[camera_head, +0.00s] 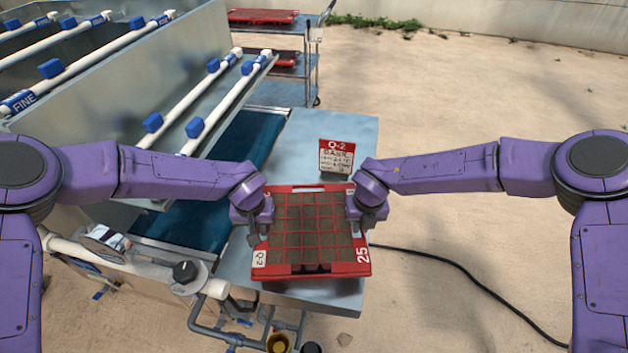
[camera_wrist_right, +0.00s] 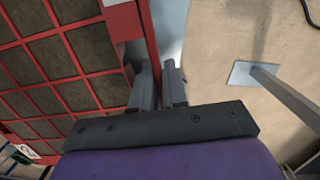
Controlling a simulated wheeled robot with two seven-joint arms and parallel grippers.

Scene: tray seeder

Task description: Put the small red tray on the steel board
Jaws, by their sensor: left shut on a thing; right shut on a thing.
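The small red tray (camera_head: 318,270), a red frame with a grid of dark soil cells, is marked "25" and "Q-2" and looks level over the near part of the steel board (camera_head: 300,145). I cannot tell whether its underside touches the board. My left gripper (camera_head: 261,232) is shut on the tray's left side. My right gripper (camera_head: 362,224) is shut on its right side. The right wrist view shows the right fingers (camera_wrist_right: 158,78) at the tray's red edge (camera_wrist_right: 148,35). The tray hides much of the board's near half.
A red and white "Q-2" card (camera_head: 337,156) stands on the board behind the tray. The seeder with a dark teal belt (camera_head: 245,140) adjoins on the left. A cart (camera_head: 285,92) with red trays stands behind. A black cable (camera_head: 450,262) lies on the ground at right.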

